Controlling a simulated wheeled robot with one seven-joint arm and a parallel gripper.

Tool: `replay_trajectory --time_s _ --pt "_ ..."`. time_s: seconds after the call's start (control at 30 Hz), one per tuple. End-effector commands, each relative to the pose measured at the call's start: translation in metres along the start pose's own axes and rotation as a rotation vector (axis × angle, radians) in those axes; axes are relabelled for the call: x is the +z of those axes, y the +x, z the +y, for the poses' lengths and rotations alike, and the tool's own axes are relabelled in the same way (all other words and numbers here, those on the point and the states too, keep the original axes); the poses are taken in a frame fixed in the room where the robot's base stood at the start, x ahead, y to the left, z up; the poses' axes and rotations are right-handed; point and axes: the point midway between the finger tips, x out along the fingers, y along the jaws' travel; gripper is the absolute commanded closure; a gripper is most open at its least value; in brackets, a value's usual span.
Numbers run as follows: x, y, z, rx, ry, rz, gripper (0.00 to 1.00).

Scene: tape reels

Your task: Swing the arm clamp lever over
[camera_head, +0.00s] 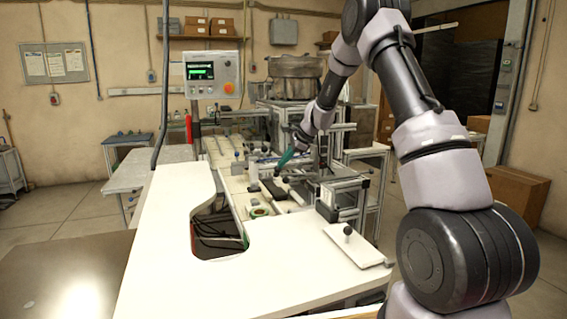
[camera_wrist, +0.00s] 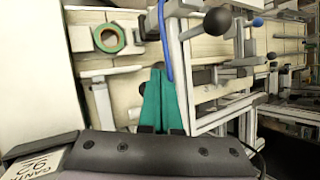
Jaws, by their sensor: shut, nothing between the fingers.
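My gripper (camera_head: 280,171) has teal fingers that point down over the machine line in the head view. In the wrist view its fingers (camera_wrist: 160,72) are together and hold nothing. A lever with a black ball knob (camera_wrist: 217,21) stands on a pale rail, up and to the right of the fingertips in the wrist view. I cannot tell for sure which of the two is the arm clamp lever. Contact between fingers and either one is not clear.
A green tape reel (camera_wrist: 109,38) sits on a pale holder left of the fingers. A blue hose (camera_wrist: 162,38) runs just above the fingertips. Metal frame bars stand on the right. A black knob (camera_head: 348,229) stands on a white plate near the front. The white table (camera_head: 170,260) is mostly bare.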

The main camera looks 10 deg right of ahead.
Motion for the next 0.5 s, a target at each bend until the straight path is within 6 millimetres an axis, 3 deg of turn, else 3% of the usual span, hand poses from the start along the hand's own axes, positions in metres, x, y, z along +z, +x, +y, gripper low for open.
replay_trajectory --time_s 0.17,0.5 --pt "0.000 -0.018 -0.003 -0.002 -0.001 0.000 1.00" --pt "0.005 -0.094 -0.006 -0.004 -0.003 0.001 1.00"
